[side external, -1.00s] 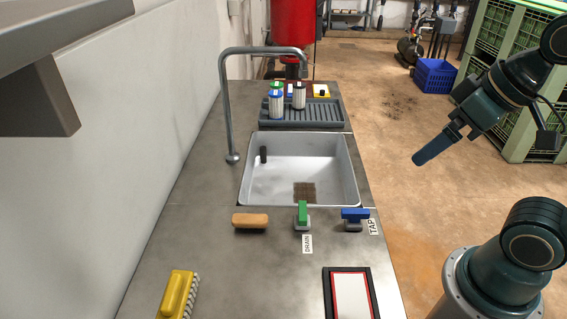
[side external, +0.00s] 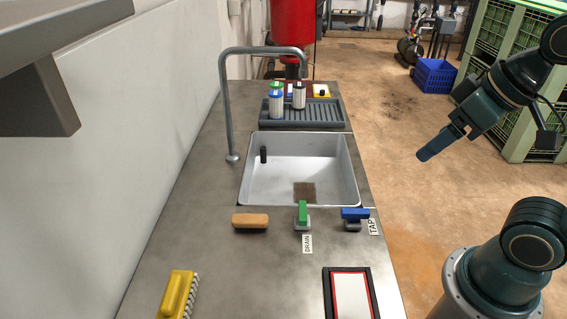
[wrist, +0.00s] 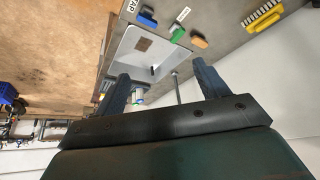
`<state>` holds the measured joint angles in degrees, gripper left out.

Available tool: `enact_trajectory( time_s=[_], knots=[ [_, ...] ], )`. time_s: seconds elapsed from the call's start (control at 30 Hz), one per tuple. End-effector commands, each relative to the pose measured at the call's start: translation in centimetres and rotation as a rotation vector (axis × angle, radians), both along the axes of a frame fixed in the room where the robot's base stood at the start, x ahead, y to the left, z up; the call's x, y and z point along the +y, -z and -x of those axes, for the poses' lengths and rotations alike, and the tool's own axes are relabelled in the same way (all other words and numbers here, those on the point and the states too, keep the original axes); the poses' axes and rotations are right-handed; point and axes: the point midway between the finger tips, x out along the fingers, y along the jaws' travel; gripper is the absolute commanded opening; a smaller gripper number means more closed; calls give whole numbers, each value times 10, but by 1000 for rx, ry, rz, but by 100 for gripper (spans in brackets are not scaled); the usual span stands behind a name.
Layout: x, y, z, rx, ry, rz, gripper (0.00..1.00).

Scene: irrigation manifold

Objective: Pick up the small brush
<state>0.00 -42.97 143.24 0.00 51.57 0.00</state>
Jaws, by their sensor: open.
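A small tan-orange brush (side external: 250,220) lies on the steel counter just in front of the sink, left of the green drain handle. It also shows in the wrist view (wrist: 199,42), beyond my fingers. A larger yellow brush (side external: 177,294) with pale bristles lies at the near left of the counter, and it also shows in the wrist view (wrist: 262,17). My gripper (side external: 428,150) hangs in the air to the right of the counter, well away from both brushes. In the wrist view its two fingers (wrist: 161,72) are apart with nothing between them.
A white sink (side external: 290,170) with a tall tap spout (side external: 228,110) is set in the counter. The green drain handle (side external: 302,213) and blue tap handle (side external: 355,214) stand before it. Behind is a grey rack (side external: 325,115) with canisters. A red-framed panel (side external: 350,295) lies near right.

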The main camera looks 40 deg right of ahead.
Motion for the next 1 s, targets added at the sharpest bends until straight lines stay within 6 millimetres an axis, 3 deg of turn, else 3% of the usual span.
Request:
enact_trajectory(
  time_s=[0.07, 0.57, 0.77, 1.0],
  knots=[
    [0, 0, 0, 0, 0, 0, 58],
    [2, -1, -10, 7, -26, 6, 58],
    [9, -1, -38, 23, -97, 22, 58],
    [22, 6, -85, 46, -219, 41, 58]
  ],
)
